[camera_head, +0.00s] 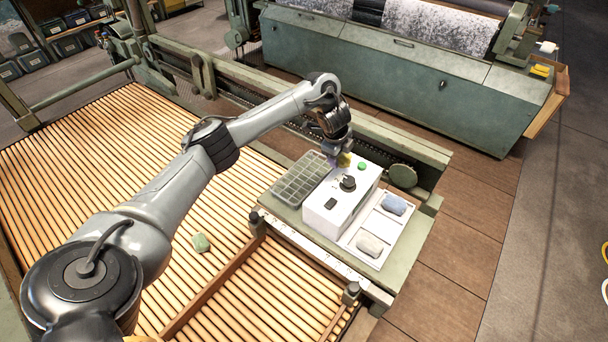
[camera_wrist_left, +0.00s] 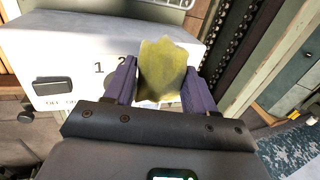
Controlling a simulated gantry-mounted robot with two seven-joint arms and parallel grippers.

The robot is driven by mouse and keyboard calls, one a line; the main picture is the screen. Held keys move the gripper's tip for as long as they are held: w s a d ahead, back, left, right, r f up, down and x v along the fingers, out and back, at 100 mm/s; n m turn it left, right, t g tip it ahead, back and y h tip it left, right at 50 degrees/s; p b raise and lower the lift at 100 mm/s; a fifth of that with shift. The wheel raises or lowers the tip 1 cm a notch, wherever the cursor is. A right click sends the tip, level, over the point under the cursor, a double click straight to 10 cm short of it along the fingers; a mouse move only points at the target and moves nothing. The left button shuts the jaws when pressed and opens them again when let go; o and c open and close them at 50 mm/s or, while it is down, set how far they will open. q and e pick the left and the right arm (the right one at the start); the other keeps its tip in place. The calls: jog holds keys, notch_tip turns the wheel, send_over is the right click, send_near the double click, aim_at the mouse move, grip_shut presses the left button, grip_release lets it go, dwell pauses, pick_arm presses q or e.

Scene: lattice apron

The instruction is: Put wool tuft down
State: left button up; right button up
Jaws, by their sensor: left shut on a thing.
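My left gripper (camera_head: 338,150) is shut on a yellow-green wool tuft (camera_head: 345,160), above the back end of the white control box. In the left wrist view the tuft (camera_wrist_left: 163,65) sits between the two purple fingers, partly covering the box's printed face. A blue tuft (camera_head: 395,204) and a pale grey tuft (camera_head: 370,245) lie on a white two-part board (camera_head: 383,226) right of the box. My right gripper is not in view.
The white box (camera_head: 325,215) has a black knob (camera_head: 348,183) and a green button (camera_head: 362,166). Wooden slats (camera_head: 90,160) spread left; a large green machine (camera_head: 400,75) stands behind.

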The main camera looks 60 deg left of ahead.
pick_arm(q)
jog(key=s+a+f+b, duration=0.1)
jog(key=s+a+f, duration=0.1)
jog(key=a, duration=0.1)
jog(key=s+a+f+b, duration=0.2)
jog(key=a, duration=0.1)
jog(key=s+a+f+b, duration=0.2)
jog(key=s+a+f, duration=0.1)
jog(key=shift+a, duration=0.3)
notch_tip(320, 180, down, 4)
jog(key=shift+f+b, duration=0.1)
jog(key=shift+b, duration=1.05)
jog(key=o, duration=1.1)
jog(key=shift+f, duration=0.1)
